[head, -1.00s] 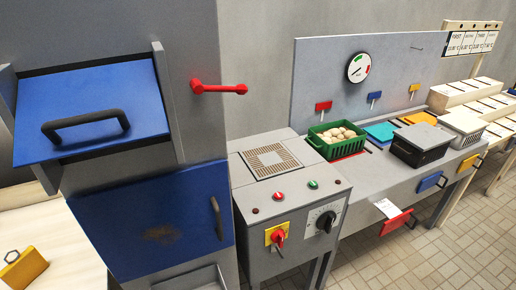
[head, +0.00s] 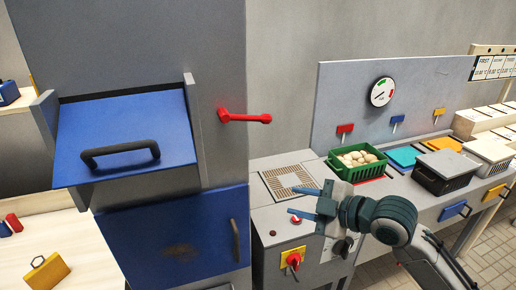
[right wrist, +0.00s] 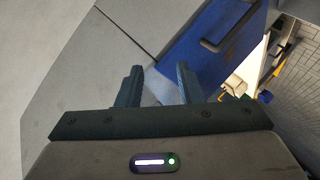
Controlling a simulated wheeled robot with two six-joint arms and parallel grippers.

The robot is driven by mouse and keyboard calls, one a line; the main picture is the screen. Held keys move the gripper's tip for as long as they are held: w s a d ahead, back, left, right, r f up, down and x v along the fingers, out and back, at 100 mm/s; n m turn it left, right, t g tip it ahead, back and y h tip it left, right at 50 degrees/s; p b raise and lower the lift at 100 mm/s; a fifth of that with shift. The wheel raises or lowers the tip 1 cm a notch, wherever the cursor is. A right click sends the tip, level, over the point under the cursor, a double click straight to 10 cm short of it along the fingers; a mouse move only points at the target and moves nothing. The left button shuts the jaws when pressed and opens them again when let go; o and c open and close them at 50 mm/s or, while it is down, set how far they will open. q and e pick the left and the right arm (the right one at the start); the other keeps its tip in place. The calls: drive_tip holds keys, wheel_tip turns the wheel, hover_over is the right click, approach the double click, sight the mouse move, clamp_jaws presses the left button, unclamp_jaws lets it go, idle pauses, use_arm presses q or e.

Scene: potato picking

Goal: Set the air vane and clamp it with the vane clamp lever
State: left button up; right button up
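A blue flap (head: 125,128) with a black bar handle sits tilted in the grey cabinet's front. It may be the air vane; no label shows. A red lever (head: 244,117), likely the vane clamp lever, sticks out to the right from the cabinet, roughly level. My right gripper (head: 295,201) is open and empty, its fingers pointing left, below and to the right of the red lever and apart from it in the picture. In the right wrist view its open fingers (right wrist: 158,75) show a blue panel (right wrist: 213,42) with a dark handle beyond. My left gripper is out of view.
A blue lower door (head: 175,240) is below the flap. To the right are a control box with a red-yellow switch (head: 292,260), a green crate (head: 344,174) of potatoes and a dark lidded crate (head: 438,180). A yellow tag (head: 46,272) lies on the left bench.

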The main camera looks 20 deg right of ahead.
sight(254, 119)
wheel_tip(254, 119, up, 18)
drive_tip(key=n+y, duration=0.5)
drive_tip(key=n, duration=0.2)
drive_tip(key=shift+t, duration=0.3)
drive_tip(key=shift+s+a+p+x, duration=0.15)
drive_tip(key=shift+p+x, duration=0.95)
drive_tip(key=shift+x, duration=0.4)
drive_tip(key=shift+s+a+p+x, duration=0.1)
drive_tip(key=shift+p+x, duration=1)
drive_tip(key=shift+x, duration=0.4)
drive_tip(key=shift+p+x, duration=0.8)
drive_tip(key=shift+x, duration=0.6)
drive_tip(key=shift+p+x, duration=0.35)
drive_tip(key=shift+x, duration=0.45)
drive_tip(key=shift+f, duration=0.15)
clamp_jaws()
